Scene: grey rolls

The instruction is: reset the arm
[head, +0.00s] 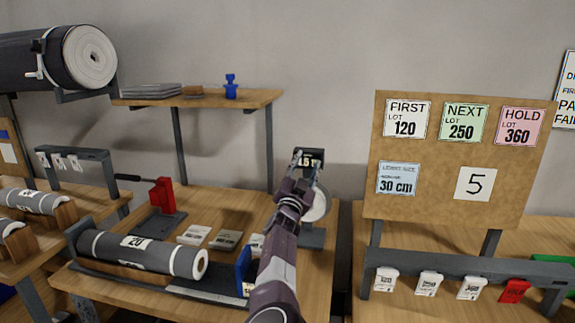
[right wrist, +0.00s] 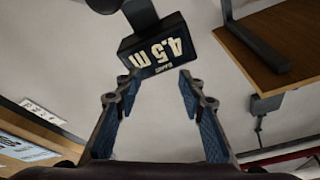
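My right arm reaches up from the bottom of the head view. Its gripper (head: 303,178) is at the measuring stand on the middle bench. In the right wrist view the right gripper (right wrist: 160,80) is open, its two blue-padded fingers apart with nothing between them. A dark display box (right wrist: 158,52) reading 4.5 m is just beyond the fingertips; I cannot tell if they touch it. The display (head: 308,157) also shows in the head view, just above the gripper. My left gripper is in neither view.
A grey roll (head: 140,252) marked 20 lies on the middle bench, with a red-handled tool (head: 162,195) behind it. A shelf (head: 205,99) holds a blue item (head: 231,87). A notice board (head: 460,185) stands at right above a row of tags (head: 428,284). A large roll (head: 60,57) hangs top left.

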